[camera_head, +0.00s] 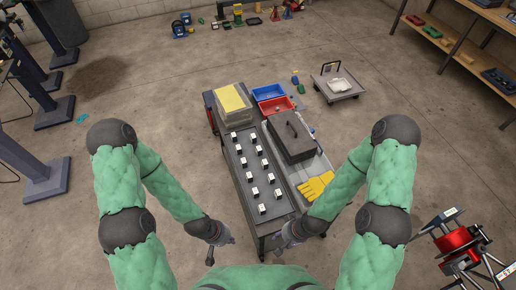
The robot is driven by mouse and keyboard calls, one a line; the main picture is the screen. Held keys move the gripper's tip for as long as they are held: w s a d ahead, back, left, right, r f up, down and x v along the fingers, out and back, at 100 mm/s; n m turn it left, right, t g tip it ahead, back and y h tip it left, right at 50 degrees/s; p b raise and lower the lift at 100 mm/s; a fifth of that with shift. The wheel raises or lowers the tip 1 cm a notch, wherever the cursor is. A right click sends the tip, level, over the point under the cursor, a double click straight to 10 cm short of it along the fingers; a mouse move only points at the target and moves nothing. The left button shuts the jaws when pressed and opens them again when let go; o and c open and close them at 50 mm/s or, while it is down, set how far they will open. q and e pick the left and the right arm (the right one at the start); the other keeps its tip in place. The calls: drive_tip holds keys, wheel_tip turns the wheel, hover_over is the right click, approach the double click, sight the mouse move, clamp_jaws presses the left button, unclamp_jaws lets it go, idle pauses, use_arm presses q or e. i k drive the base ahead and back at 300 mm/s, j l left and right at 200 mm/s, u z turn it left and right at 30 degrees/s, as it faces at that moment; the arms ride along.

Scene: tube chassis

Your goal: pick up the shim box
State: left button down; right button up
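No box is clearly marked as the shim box. A dark grey lidded box with a top handle (291,135) lies on the right part of the cart. A pale box with a yellow top (232,101) stands at the cart's far left. Several small black-and-white blocks (255,192) stand in rows on the dark tray (279,208). My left gripper (221,248) is empty, its fingers apart, off the cart's near left corner. My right gripper (279,244) is empty near the cart's near edge; its small fingers appear apart.
A low trolley (338,86) stands beyond. A red reel machine (457,241) is at right.

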sight(259, 150)
drive_tip(key=i+j+z, duration=0.1)
drive_tip(key=j+z, duration=0.25)
drive_tip(key=j, duration=0.55)
drive_tip(key=j+z, duration=0.35)
drive_tip(key=j, duration=0.6)
drive_tip(key=i+j+z, duration=0.2)
drive_tip(key=j, duration=0.15)
drive_tip(key=i+j+z, duration=0.15)
drive_tip(key=j, duration=0.25)
drive_tip(key=i+j+z, duration=0.2)
drive_tip(key=j, duration=0.2)
drive_tip(key=j+z, duration=0.15)
drive_tip(key=j, duration=0.3)
drive_tip(key=i+j+z, duration=0.2)
drive_tip(key=j, duration=0.25)
drive_tip(key=i+j+z, duration=0.1)
drive_tip(key=j+z, duration=0.2)
drive_tip(key=j, duration=0.5)
drive_tip(key=i+j, duration=0.1)
drive_tip(key=i, duration=0.4)
